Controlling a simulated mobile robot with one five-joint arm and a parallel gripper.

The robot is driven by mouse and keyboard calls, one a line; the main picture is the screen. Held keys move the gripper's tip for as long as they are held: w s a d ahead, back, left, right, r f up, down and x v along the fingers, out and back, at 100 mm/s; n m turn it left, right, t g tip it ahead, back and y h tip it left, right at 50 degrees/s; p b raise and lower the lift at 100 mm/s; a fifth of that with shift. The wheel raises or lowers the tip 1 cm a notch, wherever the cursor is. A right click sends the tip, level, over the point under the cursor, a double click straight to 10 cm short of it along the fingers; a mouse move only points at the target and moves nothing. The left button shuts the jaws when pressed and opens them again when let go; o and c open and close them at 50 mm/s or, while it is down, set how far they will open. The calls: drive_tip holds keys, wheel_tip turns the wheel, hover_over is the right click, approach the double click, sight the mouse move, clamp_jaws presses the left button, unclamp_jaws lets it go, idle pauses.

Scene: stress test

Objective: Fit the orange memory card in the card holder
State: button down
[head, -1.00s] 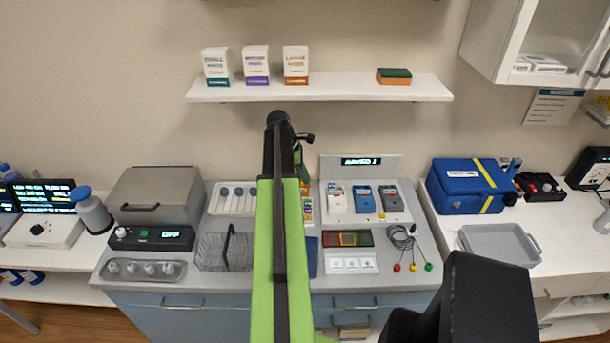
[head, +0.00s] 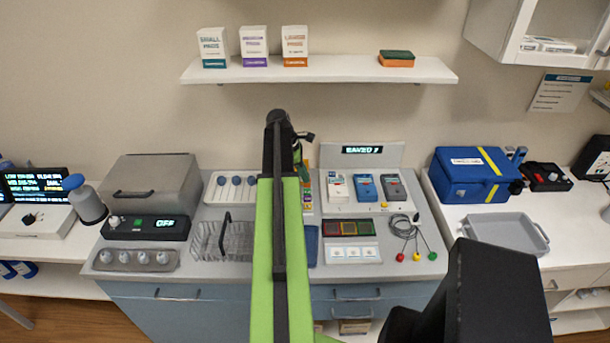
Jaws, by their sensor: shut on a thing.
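My gripper (head: 300,148) is at the far end of my green and black arm, over the back middle of the counter. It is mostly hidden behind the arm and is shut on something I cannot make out. A small orange patch (head: 306,164) shows just beyond it; I cannot tell whether this is the orange memory card. I cannot pick out the card holder for certain. A dark frame with red, yellow and green cells (head: 350,228) lies right of the arm. A narrow multicoloured strip (head: 307,192) lies close beside the arm.
Three small devices (head: 365,188) stand below a lit display (head: 362,150). A wire basket (head: 222,242) and a grey oven-like box (head: 153,183) are to the left. Coloured leads (head: 405,232), a blue case (head: 470,175) and a grey tray (head: 505,232) are to the right. A shelf (head: 330,72) hangs above.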

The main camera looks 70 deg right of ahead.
drive_tip(key=shift+f+b, duration=1.1)
drive_tip(key=shift+f, duration=0.05)
idle(1.1)
idle(0.4)
drive_tip(key=c, duration=1.8)
unclamp_jaws()
drive_tip(key=shift+r+p, duration=2.05)
drive_tip(key=shift+r, duration=0.05)
drive_tip(key=shift+o, duration=0.2)
drive_tip(key=shift+f, duration=0.1)
drive_tip(key=o, duration=0.5)
